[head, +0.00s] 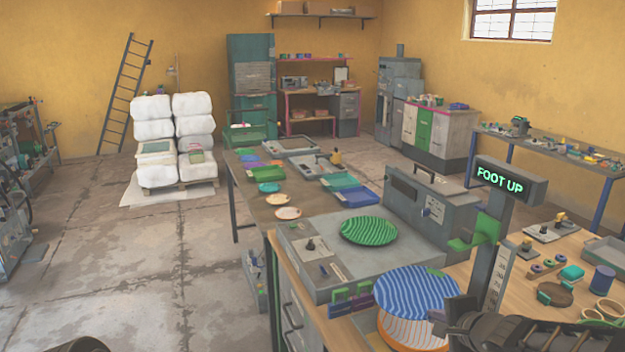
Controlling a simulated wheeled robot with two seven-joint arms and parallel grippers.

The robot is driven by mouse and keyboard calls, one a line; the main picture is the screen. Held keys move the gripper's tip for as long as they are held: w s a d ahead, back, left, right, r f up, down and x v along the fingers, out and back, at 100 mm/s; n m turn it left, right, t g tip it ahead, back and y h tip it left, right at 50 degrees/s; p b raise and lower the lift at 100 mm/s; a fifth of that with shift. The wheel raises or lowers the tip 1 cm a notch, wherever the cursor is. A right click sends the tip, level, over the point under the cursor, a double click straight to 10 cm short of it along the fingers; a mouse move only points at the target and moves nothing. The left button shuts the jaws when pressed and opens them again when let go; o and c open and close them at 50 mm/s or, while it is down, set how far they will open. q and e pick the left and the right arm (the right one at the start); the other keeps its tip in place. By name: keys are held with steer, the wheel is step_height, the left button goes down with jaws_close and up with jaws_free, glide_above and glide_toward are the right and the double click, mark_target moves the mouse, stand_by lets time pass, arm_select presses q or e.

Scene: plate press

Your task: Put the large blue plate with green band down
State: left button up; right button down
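The large blue plate (412,290) has pale stripes and shows a small patch of green at its upper right edge. It is at the lower middle right of the head view, above an orange-and-white striped round piece (408,334). My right gripper (442,317) comes in from the lower right and meets the plate's right edge, where it appears shut on the rim. The fingertips are small and partly merged with the rim. My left gripper is not seen; only a dark part shows at the bottom left edge.
A green striped plate (368,231) lies on the grey press bed (345,265). A post with a "FOOT UP" sign (500,178) stands right behind the blue plate. Cups, a blue cylinder (603,279) and a brown disc (555,294) crowd the wooden bench at right.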

mark_target(397, 314)
steer(key=a, duration=0.5)
steer(key=shift+w+r, duration=0.25)
steer(key=shift+r, duration=0.15)
steer(key=shift+s+a, duration=0.1)
steer(key=shift+a, duration=0.85)
steer(key=shift+s+a+f, duration=0.1)
steer(key=shift+a+f, duration=0.05)
steer(key=shift+a, duration=0.15)
steer(key=shift+m+h, duration=0.8)
steer(key=shift+s+a+f, duration=0.5)
steer(key=shift+s+f, duration=0.3)
steer(key=shift+f, duration=0.05)
steer(key=shift+s+a+f, duration=0.5)
steer(key=shift+s+f, duration=0.3)
steer(key=shift+f, duration=0.05)
